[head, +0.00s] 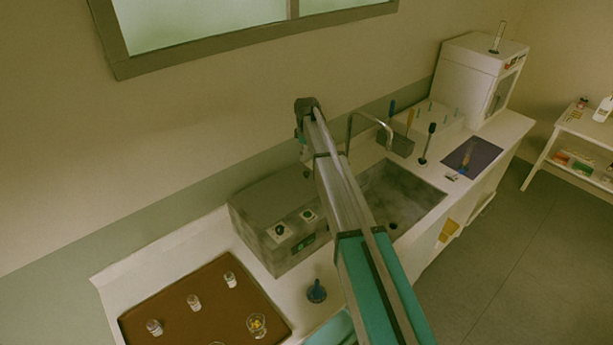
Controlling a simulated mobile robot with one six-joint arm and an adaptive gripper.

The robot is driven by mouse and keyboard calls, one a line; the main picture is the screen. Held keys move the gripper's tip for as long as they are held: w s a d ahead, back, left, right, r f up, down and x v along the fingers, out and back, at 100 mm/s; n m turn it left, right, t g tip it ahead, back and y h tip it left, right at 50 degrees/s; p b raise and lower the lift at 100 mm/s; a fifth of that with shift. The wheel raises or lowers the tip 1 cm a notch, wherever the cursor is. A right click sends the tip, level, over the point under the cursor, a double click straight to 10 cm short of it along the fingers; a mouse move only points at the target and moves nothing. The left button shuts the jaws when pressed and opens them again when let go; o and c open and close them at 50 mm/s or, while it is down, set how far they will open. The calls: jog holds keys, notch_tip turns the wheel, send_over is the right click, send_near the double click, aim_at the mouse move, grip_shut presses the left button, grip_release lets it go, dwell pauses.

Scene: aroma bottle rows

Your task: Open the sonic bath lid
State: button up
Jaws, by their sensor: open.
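The sonic bath (290,250) is a grey metal box on the counter, left of the sink, with knobs and a small green display on its front. Its flat grey lid (265,205) lies closed on top. A small dark knob-like part (306,172) shows near the lid's far right corner. My arm crosses in front of the bath's right side and bends down at the back. My gripper (304,158) is open, small and partly hidden behind my arm, above the back right of the lid. I cannot tell whether it touches the lid.
A brown tray (210,300) with several small bottles is at the front left. A blue-capped dropper or funnel (317,291) stands before the bath. The sink (405,190) with its tall faucet (368,118) is to the right. Tools, a dark mat (472,154) and a white cabinet (470,85) are beyond.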

aim_at(306, 173)
jog(key=shift+f+b, duration=4.15)
jog(key=shift+f, duration=0.3)
grip_shut()
